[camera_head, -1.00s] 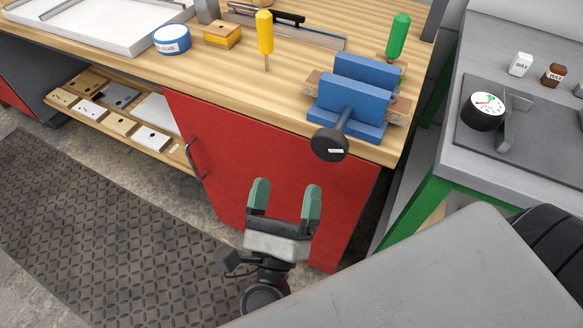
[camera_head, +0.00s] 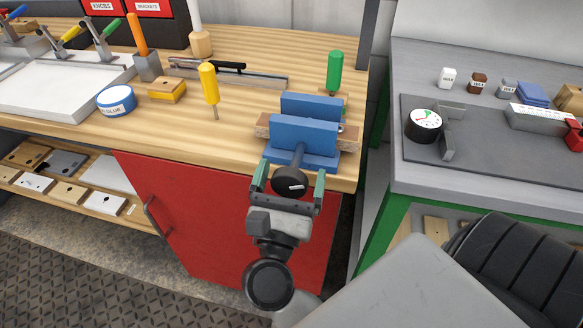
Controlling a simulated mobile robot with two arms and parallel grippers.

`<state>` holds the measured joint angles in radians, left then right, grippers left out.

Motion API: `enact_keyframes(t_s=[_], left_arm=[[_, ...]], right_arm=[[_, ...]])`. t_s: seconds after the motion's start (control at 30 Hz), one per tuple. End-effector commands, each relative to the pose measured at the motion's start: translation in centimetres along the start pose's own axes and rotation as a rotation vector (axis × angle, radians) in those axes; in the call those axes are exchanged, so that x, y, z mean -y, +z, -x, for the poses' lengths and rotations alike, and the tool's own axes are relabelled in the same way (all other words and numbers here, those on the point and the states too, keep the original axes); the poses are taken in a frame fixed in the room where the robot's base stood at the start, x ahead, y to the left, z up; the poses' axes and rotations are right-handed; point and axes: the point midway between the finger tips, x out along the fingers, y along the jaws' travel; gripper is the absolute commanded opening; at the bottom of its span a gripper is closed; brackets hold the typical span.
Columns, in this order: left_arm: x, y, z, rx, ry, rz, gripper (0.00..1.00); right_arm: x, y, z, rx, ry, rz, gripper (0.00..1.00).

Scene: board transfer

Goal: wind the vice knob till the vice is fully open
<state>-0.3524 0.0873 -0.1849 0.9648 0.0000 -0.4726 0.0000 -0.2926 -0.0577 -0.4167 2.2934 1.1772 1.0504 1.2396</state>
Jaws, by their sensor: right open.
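The blue vice (camera_head: 304,135) is mounted at the right front corner of the wooden workbench. Its black round knob (camera_head: 289,183) with a white mark sticks out toward me on a short screw. A wooden board (camera_head: 348,140) shows at the vice jaws. My right gripper (camera_head: 289,178) is open, with one green-padded finger on each side of the knob in the picture. I cannot tell whether the fingers touch the knob. My left gripper is not in view.
A yellow-handled tool (camera_head: 209,85) and a green-handled tool (camera_head: 335,70) stand on the workbench (camera_head: 240,130) near the vice. A blue-and-white tin (camera_head: 116,100) is further left. A grey bench (camera_head: 425,175) with a dial gauge (camera_head: 424,125) stands to the right, across a gap.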

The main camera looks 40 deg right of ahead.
Motion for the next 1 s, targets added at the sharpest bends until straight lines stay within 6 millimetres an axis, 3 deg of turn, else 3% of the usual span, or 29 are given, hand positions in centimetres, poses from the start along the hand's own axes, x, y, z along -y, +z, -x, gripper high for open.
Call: enact_keyframes(t_s=[0.37, 0.7, 0.93, 1.0], left_arm=[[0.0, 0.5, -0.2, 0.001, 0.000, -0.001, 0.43], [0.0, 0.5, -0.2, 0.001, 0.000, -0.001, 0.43], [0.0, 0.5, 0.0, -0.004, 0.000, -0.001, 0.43], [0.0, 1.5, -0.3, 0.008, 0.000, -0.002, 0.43]], right_arm=[[0.0, 0.0, -0.6, 0.001, 0.001, 0.000, 0.88], [0.0, 0.0, -0.5, 0.001, 0.001, 0.001, 0.39], [0.0, 0.1, -0.6, 0.000, 0.009, 0.018, 0.39], [0.0, 0.1, -0.6, 0.000, 0.016, 0.036, 0.39]])
